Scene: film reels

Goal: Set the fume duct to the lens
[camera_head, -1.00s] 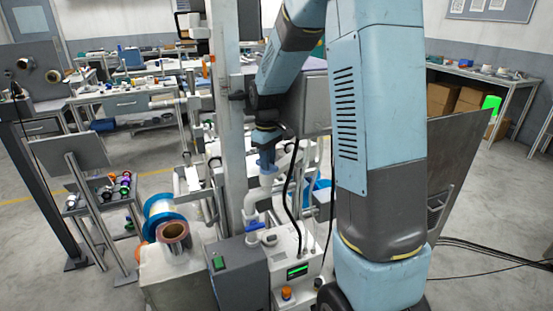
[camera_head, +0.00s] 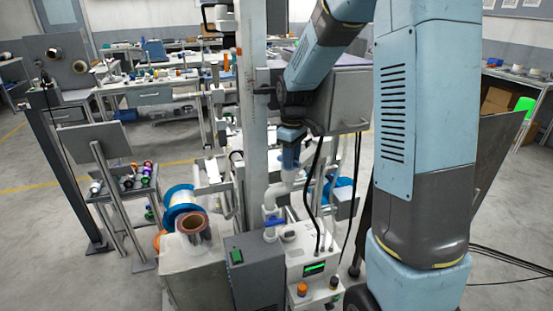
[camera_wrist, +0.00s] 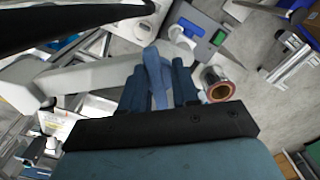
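The fume duct appears to be the jointed white pipe (camera_head: 272,199) rising from the machine with a blue valve lever and a blue-grey upper end (camera_head: 289,160). My gripper (camera_head: 291,142) points down at that upper end. In the wrist view my gripper's (camera_wrist: 158,92) two dark blue fingers lie against both sides of the blue-grey duct end (camera_wrist: 155,68), closed on it. Part of the white pipe (camera_wrist: 180,38) shows beyond the fingertips. I cannot make out the lens for sure; my arm and a grey column hide part of the machine.
A white control box (camera_head: 312,262) and a grey box (camera_head: 254,272) stand below the duct. A copper-coloured reel (camera_head: 193,228) and a blue-rimmed reel (camera_head: 181,203) are to the left. A grey upright column (camera_head: 252,120) stands close beside my arm. Open floor lies at right.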

